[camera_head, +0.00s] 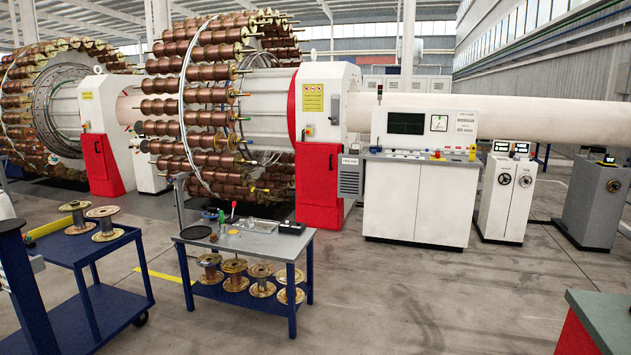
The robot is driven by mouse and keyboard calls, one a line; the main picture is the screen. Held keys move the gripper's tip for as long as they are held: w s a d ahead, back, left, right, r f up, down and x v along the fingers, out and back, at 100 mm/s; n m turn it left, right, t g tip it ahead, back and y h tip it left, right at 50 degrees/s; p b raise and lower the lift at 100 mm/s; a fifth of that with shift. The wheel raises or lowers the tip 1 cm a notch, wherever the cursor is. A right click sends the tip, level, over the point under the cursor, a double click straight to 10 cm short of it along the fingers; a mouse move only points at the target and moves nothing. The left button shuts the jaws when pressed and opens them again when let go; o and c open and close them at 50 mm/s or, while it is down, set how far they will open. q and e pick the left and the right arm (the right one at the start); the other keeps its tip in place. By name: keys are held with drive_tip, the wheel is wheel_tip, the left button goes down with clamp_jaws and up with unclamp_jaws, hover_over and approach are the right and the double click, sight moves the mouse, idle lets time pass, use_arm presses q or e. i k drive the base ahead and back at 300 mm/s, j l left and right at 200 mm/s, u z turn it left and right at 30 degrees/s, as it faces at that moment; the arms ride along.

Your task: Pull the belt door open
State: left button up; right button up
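No part labelled as a belt door can be read. A red door panel (318,174) is on the lower front of the white machine housing (330,90), right of the near spool carousel, and looks closed. A second red door panel (101,165) is on the housing at the far left and also looks closed. I cannot tell which one is the belt door. Neither of my grippers is in view.
A grey-topped workbench (250,243) with tools and spools stands in front of the near carousel (205,110). A blue cart (75,268) is on the left. A control desk (418,200) stands right of the near red door. The floor at centre right is clear.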

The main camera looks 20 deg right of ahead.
sight(317, 166)
drive_tip(key=i+l+z, duration=0.2)
drive_tip(key=i, duration=0.15)
drive_tip(key=i+l+z, duration=0.2)
drive_tip(key=i, duration=0.15)
drive_tip(key=i+z, duration=0.45)
drive_tip(key=i, duration=6.3)
